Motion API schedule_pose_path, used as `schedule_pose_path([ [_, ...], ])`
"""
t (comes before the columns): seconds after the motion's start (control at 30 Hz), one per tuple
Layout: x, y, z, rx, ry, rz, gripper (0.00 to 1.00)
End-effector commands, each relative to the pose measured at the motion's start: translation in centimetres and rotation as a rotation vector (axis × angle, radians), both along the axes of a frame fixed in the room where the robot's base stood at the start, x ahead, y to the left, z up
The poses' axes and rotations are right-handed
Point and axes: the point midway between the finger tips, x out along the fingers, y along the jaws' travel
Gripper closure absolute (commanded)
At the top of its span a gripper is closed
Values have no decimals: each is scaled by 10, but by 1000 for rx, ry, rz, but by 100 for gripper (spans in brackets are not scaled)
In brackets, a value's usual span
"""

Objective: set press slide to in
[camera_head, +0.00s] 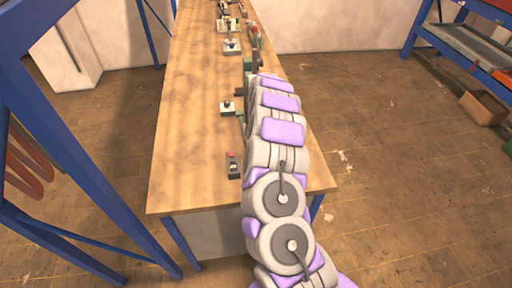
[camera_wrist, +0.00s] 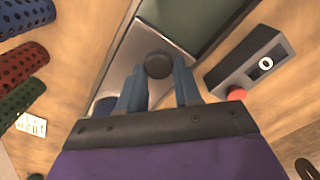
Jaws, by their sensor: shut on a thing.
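In the wrist view, the two blue-grey fingers of my gripper (camera_wrist: 158,88) stand on either side of a dark round knob (camera_wrist: 158,66). The gripper is shut on this knob. The knob sits on a pale metal plate (camera_wrist: 140,48) beside a dark green surface (camera_wrist: 205,18). The knob appears to belong to the press slide, but how far in or out the slide stands cannot be told. In the head view my arm covers the gripper and the spot it holds.
A grey box with a red button (camera_wrist: 236,94) lies close right of the fingers; it also shows near the table's front in the head view (camera_head: 233,165). Perforated blue (camera_wrist: 24,14), red (camera_wrist: 22,64) and green cylinders lie left. Several devices stand along the wooden table (camera_head: 190,120).

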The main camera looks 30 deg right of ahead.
Motion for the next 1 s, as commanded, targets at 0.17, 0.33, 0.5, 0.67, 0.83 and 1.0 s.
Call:
schedule_pose_path([
  [0.17, 5, -11, -1, -6, 3, -4, 100],
  [0.33, 5, -11, -1, -5, 3, -4, 100],
  [0.5, 5, -10, -1, -5, 3, -5, 66],
  [0.67, 6, -8, -1, -5, 2, -4, 51],
  [0.83, 7, -1, 1, -10, 0, -1, 41],
  [1.0, 8, 4, 2, -13, -1, 1, 41],
])
